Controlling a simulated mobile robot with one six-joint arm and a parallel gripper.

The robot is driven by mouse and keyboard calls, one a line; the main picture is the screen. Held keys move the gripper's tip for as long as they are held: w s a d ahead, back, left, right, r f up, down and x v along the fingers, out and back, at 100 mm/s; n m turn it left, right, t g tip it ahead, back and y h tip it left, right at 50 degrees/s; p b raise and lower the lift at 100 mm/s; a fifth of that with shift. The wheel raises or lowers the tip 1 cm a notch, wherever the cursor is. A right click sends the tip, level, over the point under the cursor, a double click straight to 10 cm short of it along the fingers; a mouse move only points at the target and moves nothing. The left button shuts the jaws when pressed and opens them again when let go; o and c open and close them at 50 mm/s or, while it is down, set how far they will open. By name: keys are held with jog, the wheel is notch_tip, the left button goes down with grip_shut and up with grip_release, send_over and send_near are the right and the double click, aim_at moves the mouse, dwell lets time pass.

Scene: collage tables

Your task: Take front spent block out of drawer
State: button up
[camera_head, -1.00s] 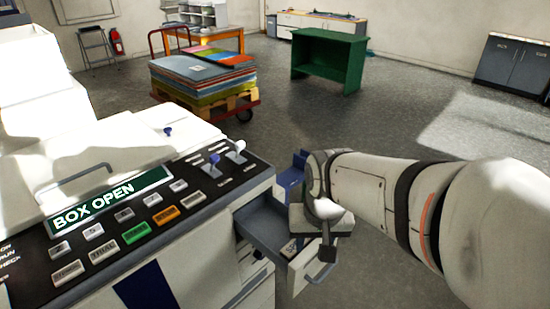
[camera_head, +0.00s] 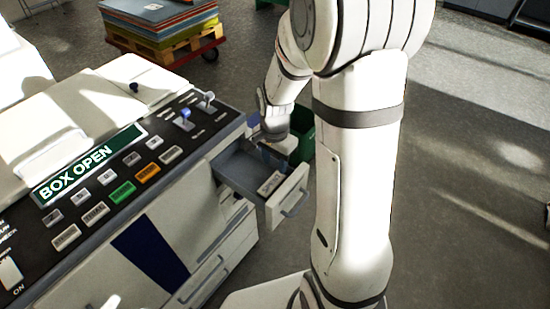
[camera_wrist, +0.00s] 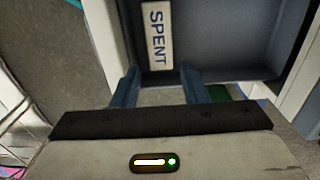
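The drawer (camera_head: 292,197) stands pulled out of the side of the white machine. A pale piece marked SPENT (camera_head: 270,183) lies inside near its front; I cannot tell whether it is a block or a flat label. The piece also shows at the top of the wrist view (camera_wrist: 157,35), on the drawer's dark floor (camera_wrist: 225,35). No other block shows in the visible part of the drawer. My gripper (camera_head: 270,160) points down over the drawer. In the wrist view my gripper (camera_wrist: 160,88) has its two blue fingers apart, with nothing seen between them.
The machine's control panel (camera_head: 130,168) shows BOX OPEN on its display (camera_head: 90,163). A cart with stacked sheets (camera_head: 163,28) is at the back. The floor at right is open.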

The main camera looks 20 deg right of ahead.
aim_at(274, 180)
jog(key=shift+f, duration=3.9)
jog(key=shift+c, duration=0.6)
jog(key=c, duration=0.5)
jog(key=shift+w, duration=0.1)
